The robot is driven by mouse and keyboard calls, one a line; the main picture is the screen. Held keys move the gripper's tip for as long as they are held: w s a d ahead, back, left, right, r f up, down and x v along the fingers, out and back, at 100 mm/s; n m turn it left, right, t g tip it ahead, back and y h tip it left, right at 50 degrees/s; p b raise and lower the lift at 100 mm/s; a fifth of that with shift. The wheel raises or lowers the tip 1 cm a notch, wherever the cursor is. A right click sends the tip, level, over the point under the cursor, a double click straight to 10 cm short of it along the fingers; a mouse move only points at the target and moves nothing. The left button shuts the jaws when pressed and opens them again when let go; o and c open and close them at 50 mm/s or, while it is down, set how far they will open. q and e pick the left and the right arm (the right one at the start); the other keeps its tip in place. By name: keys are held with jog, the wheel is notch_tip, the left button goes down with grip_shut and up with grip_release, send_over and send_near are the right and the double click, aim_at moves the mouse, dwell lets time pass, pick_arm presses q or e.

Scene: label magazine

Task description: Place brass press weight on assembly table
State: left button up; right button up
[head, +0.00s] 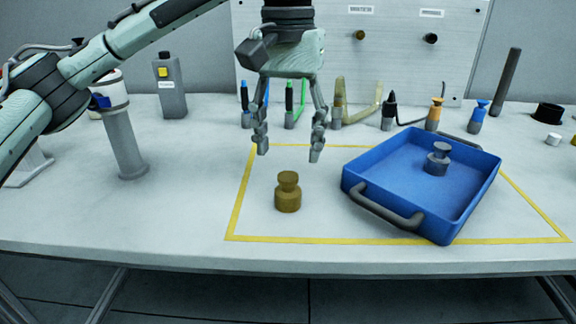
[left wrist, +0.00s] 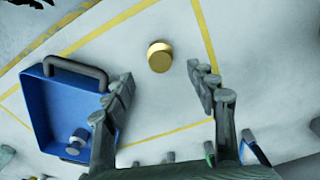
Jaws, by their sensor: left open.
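The brass press weight (head: 288,194) stands upright on the white assembly table (head: 130,215), inside the yellow outline near its left side. It also shows in the left wrist view (left wrist: 160,57), lying beyond the fingertips and roughly in line with the gap between them. My left gripper (head: 289,152) is open and empty, above and slightly behind the brass weight, with nothing touching it. It also shows in the left wrist view (left wrist: 165,88). My right gripper is not in view.
A blue tray (head: 360,185) with dark handles stands right of the brass weight, holding a grey weight (head: 438,160). Several tools stand in a row behind, before a panel (head: 400,65). A grey post (head: 124,145) stands at left. The table's front left is clear.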

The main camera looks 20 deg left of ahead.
aim_at(288, 176)
pick_arm(q)
notch_tip(288, 176, up, 3)
jog(key=shift+r+p, duration=0.1)
jog(key=shift+p, duration=0.2)
jog(key=shift+r, duration=0.4)
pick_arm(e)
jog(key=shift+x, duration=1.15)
